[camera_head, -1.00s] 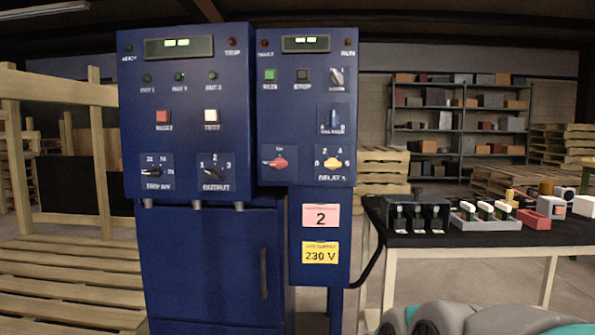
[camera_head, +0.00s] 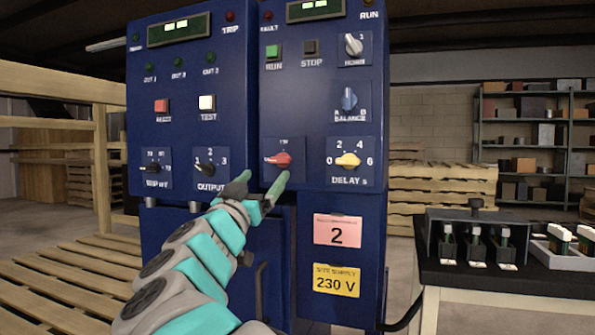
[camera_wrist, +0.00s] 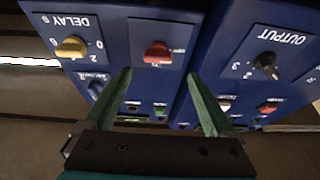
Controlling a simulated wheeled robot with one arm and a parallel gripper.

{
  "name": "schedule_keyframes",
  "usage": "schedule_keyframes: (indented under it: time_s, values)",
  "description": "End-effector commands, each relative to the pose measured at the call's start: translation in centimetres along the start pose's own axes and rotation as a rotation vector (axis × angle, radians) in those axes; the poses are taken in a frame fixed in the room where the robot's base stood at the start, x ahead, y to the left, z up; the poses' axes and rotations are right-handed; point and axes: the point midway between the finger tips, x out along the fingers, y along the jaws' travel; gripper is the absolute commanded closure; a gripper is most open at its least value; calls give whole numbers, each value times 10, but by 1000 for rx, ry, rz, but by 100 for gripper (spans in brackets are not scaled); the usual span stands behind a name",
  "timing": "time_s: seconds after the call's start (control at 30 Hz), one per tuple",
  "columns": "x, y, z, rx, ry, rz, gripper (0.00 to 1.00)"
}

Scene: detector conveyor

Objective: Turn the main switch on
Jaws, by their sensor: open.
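The main switch seems to be the red rotary knob (camera_head: 279,159) low on the right blue panel, left of the yellow delay knob (camera_head: 347,160). Its pointer is turned to the left, and its labels are too small to read surely. My gripper (camera_head: 259,188) is open and empty just below and left of the red knob, apart from it. In the wrist view, which is upside down, the red knob (camera_wrist: 157,53) lies ahead between the lines of the two green fingers (camera_wrist: 160,95). Nothing is between the fingers.
The output knob (camera_head: 205,168) is on the left panel, close to my gripper. Above are a green run button (camera_head: 273,53), a black stop button (camera_head: 311,47) and a blue balance knob (camera_head: 349,98). A table (camera_head: 510,280) with small parts stands at the right.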

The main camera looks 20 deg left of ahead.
Motion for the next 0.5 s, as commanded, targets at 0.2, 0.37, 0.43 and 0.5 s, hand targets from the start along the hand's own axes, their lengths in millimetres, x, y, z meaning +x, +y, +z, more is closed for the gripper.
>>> schedule_keyframes:
  time_s: [0.2, 0.37, 0.43, 0.5]
  values:
    - [3, -1, -1, 2, 4, 31, 10]
    - [26, 1, -1, 4, 5, 30, 10]
    - [37, 0, 0, 3, 4, 28, 10]
    - [47, 1, 1, 1, 3, 29, 10]
